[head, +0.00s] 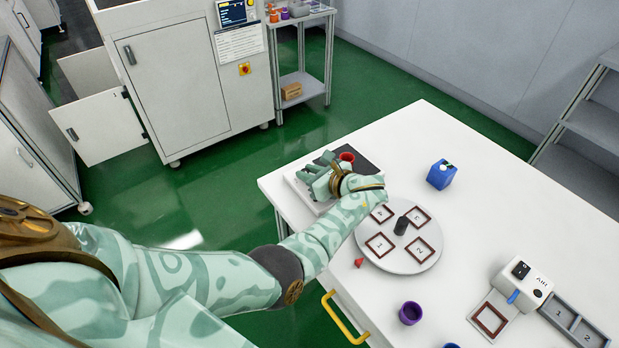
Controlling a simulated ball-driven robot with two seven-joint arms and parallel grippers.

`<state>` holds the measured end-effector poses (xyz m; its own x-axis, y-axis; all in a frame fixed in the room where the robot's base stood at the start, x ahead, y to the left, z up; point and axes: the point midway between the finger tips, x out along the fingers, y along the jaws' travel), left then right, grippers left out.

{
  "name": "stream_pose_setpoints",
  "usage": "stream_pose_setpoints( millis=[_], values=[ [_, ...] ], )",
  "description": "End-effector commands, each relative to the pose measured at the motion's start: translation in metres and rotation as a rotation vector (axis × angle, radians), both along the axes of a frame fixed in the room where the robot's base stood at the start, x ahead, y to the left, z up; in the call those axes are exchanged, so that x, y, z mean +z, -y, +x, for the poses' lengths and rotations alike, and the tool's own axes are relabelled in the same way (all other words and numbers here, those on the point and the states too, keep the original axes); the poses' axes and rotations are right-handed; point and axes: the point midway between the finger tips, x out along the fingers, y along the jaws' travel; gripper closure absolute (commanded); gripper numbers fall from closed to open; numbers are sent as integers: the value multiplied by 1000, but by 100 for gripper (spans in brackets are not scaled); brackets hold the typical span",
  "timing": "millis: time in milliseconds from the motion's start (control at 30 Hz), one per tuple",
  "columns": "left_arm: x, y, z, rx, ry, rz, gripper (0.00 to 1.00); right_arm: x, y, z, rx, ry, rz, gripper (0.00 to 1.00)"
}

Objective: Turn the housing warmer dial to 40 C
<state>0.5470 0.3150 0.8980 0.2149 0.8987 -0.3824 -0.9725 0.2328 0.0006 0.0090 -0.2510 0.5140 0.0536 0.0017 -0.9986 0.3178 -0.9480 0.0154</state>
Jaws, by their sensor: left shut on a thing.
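The housing warmer (371,167), a low white unit with a dark top plate, sits at the far left corner of the white table. A red round part (347,157) stands on its plate. My left gripper (318,176) is over the warmer's left, white side, its fingers shut on what appears to be the dial. The dial, its scale and its setting are hidden behind my fingers and hand. My right gripper is not in view.
A round turntable (413,262) with numbered square frames lies close to my left wrist. A blue box (441,174), a purple cup (410,313), a small red piece (359,262) and a white device (523,280) are on the table. The table's far right is clear.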

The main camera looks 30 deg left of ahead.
Motion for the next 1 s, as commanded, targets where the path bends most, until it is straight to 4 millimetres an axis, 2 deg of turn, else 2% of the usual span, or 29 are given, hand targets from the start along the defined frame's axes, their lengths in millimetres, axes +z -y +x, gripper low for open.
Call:
stream_pose_setpoints(
  millis=[200,667,700,767,800,1000],
  values=[
    [-1,0,1,54,0,0,100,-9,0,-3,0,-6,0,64],
    [1,0,2,68,2,1,100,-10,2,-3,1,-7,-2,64],
    [1,0,2,68,2,1,76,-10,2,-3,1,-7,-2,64],
    [1,0,2,68,2,1,59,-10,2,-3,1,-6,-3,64],
    [1,0,2,68,2,1,57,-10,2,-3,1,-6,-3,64],
    [1,0,1,68,1,0,57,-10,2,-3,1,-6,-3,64]
  ],
)
